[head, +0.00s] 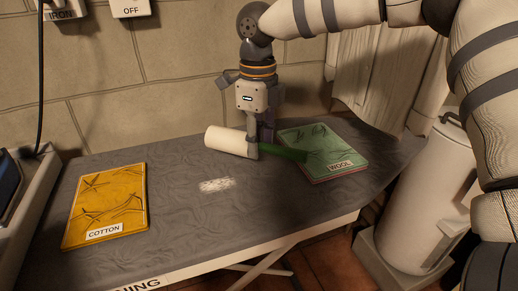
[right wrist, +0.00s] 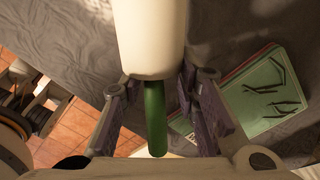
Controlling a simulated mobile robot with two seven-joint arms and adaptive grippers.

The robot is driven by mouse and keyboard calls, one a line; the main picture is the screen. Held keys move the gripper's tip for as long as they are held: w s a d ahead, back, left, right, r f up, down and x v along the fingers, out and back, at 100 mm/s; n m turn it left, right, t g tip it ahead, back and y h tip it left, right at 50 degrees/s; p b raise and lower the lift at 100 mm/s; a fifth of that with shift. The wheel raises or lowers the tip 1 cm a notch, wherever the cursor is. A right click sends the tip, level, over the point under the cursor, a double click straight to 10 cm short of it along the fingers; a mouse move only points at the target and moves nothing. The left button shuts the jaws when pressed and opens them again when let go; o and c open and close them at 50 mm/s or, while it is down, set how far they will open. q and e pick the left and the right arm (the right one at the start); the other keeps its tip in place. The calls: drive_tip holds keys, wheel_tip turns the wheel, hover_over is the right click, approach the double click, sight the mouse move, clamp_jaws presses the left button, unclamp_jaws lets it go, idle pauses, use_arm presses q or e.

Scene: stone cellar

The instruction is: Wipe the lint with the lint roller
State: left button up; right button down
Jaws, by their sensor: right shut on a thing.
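My right gripper (head: 254,150) is shut on the lint roller, near where its green handle (head: 285,153) meets the white cylinder (head: 227,141). The roller lies roughly level over the far part of the grey ironing board (head: 180,246), cylinder to the left. I cannot tell whether it touches the board. A patch of white lint (head: 216,185) lies on the board in front of and below the cylinder, apart from it in the picture. In the right wrist view the white cylinder (right wrist: 149,38) and green handle (right wrist: 155,118) show between the fingers. My left gripper is out of view.
A yellow folded cloth labelled COTTON (head: 107,205) lies on the board's left. A green one labelled WOOL (head: 325,152) lies on the right, close to the handle. A stone wall stands behind. A pale lidded bin (head: 425,205) stands right of the board.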

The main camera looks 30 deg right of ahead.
drive_tip(key=shift+r, duration=1.5)
